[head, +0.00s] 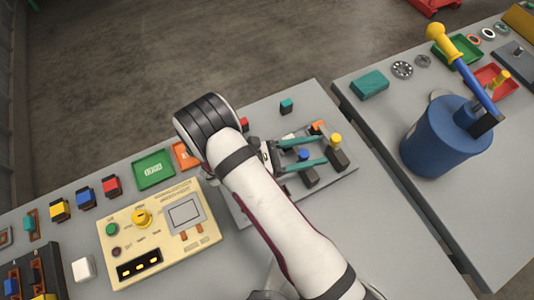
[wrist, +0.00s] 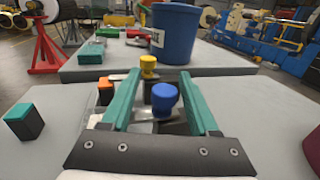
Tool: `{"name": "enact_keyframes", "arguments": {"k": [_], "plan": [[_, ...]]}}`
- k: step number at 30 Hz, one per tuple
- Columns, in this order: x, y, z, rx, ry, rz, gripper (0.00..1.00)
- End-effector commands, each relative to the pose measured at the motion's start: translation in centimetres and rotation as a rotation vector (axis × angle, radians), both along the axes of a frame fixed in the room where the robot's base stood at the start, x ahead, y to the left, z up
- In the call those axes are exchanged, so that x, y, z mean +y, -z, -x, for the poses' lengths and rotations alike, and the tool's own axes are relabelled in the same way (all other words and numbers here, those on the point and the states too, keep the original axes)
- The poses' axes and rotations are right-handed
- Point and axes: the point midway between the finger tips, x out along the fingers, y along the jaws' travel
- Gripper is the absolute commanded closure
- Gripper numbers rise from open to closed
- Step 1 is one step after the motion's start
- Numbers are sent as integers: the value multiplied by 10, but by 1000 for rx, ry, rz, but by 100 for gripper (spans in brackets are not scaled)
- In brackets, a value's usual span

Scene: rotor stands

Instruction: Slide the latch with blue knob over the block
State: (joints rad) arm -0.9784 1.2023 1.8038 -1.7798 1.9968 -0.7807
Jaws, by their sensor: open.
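The blue knob (head: 304,155) of one latch stands upright between the two teal fingers of my gripper (head: 321,150), with a dark block just below it in the head view. In the wrist view the blue knob (wrist: 164,98) shows between the open fingers (wrist: 161,80), nearer the right one, with a visible gap to the left one. I cannot tell whether the right finger touches it. A yellow knob (head: 336,138) stands beyond the fingertips and also shows in the wrist view (wrist: 148,65). The latch bars and the block they cover are partly hidden by the fingers.
A teal-topped block (head: 286,105) stands beyond the latch board, at left in the wrist view (wrist: 23,121). A cream control panel (head: 160,232) and a green tray (head: 154,169) lie to the left. A blue drum (head: 440,140) with a lever stands on the right table across a gap.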

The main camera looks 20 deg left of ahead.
Motion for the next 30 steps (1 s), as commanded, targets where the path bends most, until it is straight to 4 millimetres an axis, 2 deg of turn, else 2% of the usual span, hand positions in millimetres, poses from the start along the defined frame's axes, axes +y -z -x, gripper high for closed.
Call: {"name": "enact_keyframes", "arguments": {"k": [15,18,23,30], "plan": [[104,1,59,0,-6,-4,39],[119,1,68,-1,-6,-3,39],[129,0,75,1,-4,-2,39],[130,0,75,1,-3,-2,39]]}}
